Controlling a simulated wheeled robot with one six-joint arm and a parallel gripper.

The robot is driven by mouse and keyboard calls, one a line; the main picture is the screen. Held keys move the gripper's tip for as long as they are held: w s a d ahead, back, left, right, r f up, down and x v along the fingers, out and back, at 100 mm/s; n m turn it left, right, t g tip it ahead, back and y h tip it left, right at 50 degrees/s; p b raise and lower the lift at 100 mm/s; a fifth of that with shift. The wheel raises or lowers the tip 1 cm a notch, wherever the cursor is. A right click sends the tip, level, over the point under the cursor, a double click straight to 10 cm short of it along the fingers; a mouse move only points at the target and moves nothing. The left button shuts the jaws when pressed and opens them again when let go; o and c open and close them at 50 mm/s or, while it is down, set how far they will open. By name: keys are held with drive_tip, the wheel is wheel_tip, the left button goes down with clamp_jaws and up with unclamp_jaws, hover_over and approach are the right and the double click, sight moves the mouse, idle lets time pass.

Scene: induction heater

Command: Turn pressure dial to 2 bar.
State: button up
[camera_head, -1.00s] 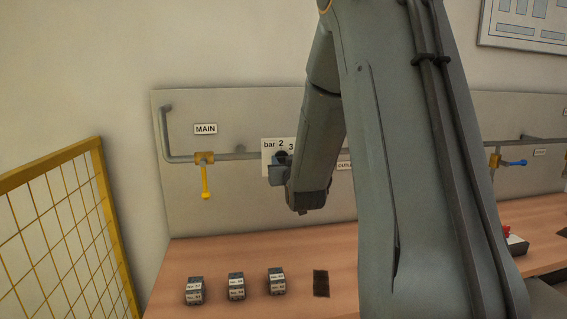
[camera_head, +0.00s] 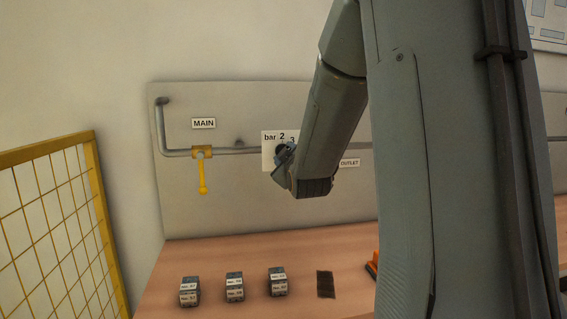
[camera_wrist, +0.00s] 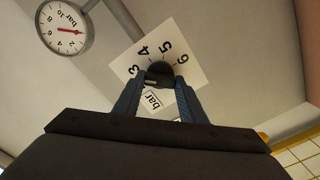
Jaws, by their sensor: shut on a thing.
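The pressure dial is a black knob (camera_wrist: 160,70) on a white square scale plate (camera_wrist: 186,50) with numbers 3 to 6 showing in the wrist view. A small light mark shows at the knob's lower left there, near the left finger. The plate (camera_head: 267,157) also shows in the head view, with "bar", 2 and 3 readable. My gripper (camera_wrist: 160,80) has its blue fingers shut on the knob, one on each side. In the head view my gripper (camera_head: 283,160) is tilted and covers the plate's lower right. A round gauge (camera_wrist: 66,27) has a red needle.
A yellow valve (camera_head: 202,170) hangs on the pipe under the MAIN label (camera_head: 204,123). Several small blocks (camera_head: 234,287) stand on the wooden bench (camera_head: 220,255). A yellow mesh fence (camera_head: 96,190) is at left.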

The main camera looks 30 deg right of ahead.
drive_tip(key=shift+f+n+b, duration=0.1)
drive_tip(key=shift+n+b, duration=3.25)
drive_tip(key=shift+n, duration=0.85)
drive_tip(key=o, duration=1.1)
drive_tip(key=shift+c, duration=0.2)
drive_tip(key=b+v, duration=0.1)
drive_tip(key=v, duration=0.6)
drive_tip(key=shift+s, duration=0.4)
